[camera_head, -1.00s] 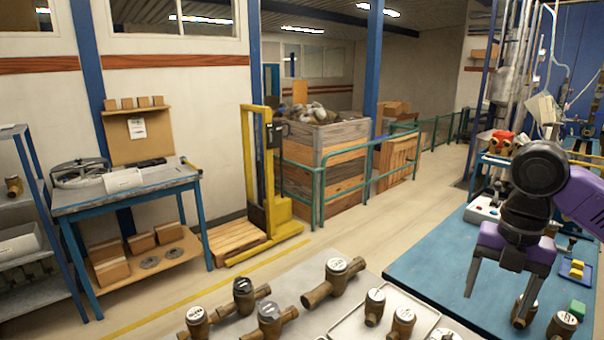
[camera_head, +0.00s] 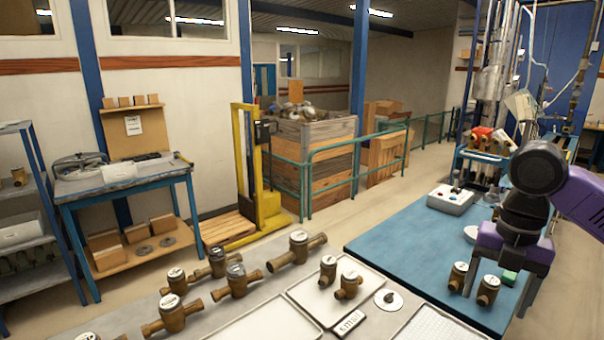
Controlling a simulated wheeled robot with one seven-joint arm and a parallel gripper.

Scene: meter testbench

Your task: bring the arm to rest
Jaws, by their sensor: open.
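My gripper (camera_head: 494,306) is at the right of the head view, fingers pointing down, open. I see nothing held between its fingers. My purple and black arm comes in from the right edge, bent at a dark joint above the gripper. The gripper shows in front of the blue bench top (camera_head: 400,250). Two brass meters, one left (camera_head: 458,278) and one right (camera_head: 487,291), appear beside and between the fingers in the picture. I cannot tell how far they are from the fingers.
A grey table (camera_head: 255,285) in front holds several brass meters, a white tray (camera_head: 325,312) and an "EMPTY"-like sign (camera_head: 349,324). A grey-white box (camera_head: 450,200) and a green block (camera_head: 509,277) are on the blue bench. Open floor lies beyond, before the green railing (camera_head: 335,150).

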